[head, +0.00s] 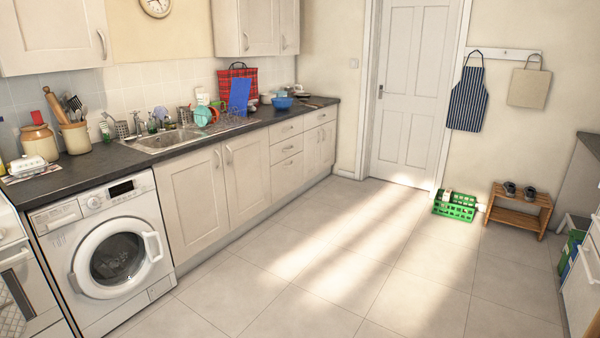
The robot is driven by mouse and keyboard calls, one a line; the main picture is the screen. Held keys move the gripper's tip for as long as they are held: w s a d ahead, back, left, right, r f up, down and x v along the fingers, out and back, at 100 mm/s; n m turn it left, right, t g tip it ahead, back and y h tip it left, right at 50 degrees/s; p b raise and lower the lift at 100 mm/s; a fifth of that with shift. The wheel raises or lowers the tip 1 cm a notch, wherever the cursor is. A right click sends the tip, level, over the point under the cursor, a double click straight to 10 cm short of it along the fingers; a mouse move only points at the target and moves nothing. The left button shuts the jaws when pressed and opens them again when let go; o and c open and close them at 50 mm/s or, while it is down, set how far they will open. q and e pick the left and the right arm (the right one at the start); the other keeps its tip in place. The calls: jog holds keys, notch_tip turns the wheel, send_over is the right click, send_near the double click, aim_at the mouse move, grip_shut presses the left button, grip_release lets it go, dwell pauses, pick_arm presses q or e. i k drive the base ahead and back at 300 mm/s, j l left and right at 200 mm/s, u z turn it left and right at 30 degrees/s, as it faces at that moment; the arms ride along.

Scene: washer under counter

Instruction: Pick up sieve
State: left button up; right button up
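I cannot pick out a sieve for certain in the head view. Many small kitchen items crowd the dark worktop (130,158) around and beyond the sink (165,140), and they are too small to tell apart well. Among them are a blue board (239,96), a teal round item (203,116) and a blue bowl (282,103). A utensil pot (75,138) with a rolling pin and dark utensils stands at the left end of the worktop. Neither of my grippers is in view.
A washing machine (108,258) with its door shut stands under the counter. A green crate (455,207) and a wooden shoe rack (518,213) stand by the far wall. A closed white door (411,90) is at the back. The tiled floor (330,260) is clear in the middle.

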aim_at(301, 96)
jog(key=i+u, duration=0.1)
jog(key=i, duration=3.55)
jog(key=i+j+z, duration=0.1)
jog(key=i, duration=0.95)
jog(key=i+j, duration=0.2)
jog(key=i, duration=0.85)
